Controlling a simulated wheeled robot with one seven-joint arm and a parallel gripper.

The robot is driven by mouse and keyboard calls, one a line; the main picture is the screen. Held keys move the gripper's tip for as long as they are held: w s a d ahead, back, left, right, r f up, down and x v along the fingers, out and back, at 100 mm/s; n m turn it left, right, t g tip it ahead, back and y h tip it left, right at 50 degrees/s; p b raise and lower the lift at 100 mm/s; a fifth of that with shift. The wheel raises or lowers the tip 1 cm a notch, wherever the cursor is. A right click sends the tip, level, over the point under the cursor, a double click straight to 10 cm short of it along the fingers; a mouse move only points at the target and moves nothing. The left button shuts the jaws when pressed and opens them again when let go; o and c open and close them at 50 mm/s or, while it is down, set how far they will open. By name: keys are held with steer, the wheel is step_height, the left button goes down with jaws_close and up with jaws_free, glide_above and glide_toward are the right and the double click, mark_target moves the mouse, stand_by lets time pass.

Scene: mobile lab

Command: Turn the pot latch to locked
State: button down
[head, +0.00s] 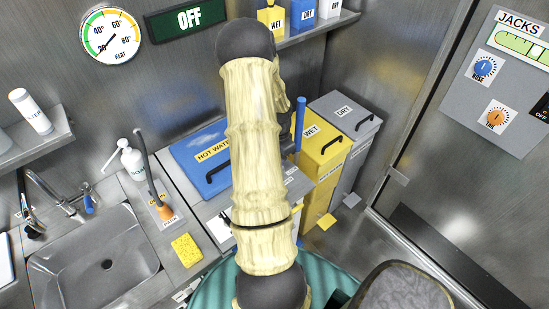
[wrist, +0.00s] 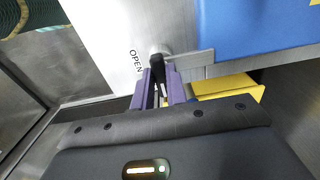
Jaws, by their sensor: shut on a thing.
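In the wrist view, my gripper (wrist: 160,78) has its two purple fingers closed on the black latch lever (wrist: 158,64). The lever comes off a rounded grey pivot beside the printed word OPEN (wrist: 136,61) on a pale metal panel (wrist: 108,62). No LOCKED label is visible there. A blue surface (wrist: 255,25) lies to the right of the latch. In the head view, the latch and my gripper are hidden behind my arm. The blue HOT WATER lid (head: 200,152) shows left of my arm and lies flat.
Yellow WET (head: 322,150) and grey DRY (head: 345,112) bins stand right of my arm. The sink (head: 95,265), yellow sponge (head: 187,250) and soap bottle (head: 132,160) are at left. A yellow box (wrist: 225,88) sits close beside my fingers.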

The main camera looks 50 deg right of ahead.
steer(key=c, duration=1.4)
jaws_free()
step_height(320, 180, up, 17)
steer(key=shift+r+b, duration=0.2)
steer(key=shift+b, duration=0.1)
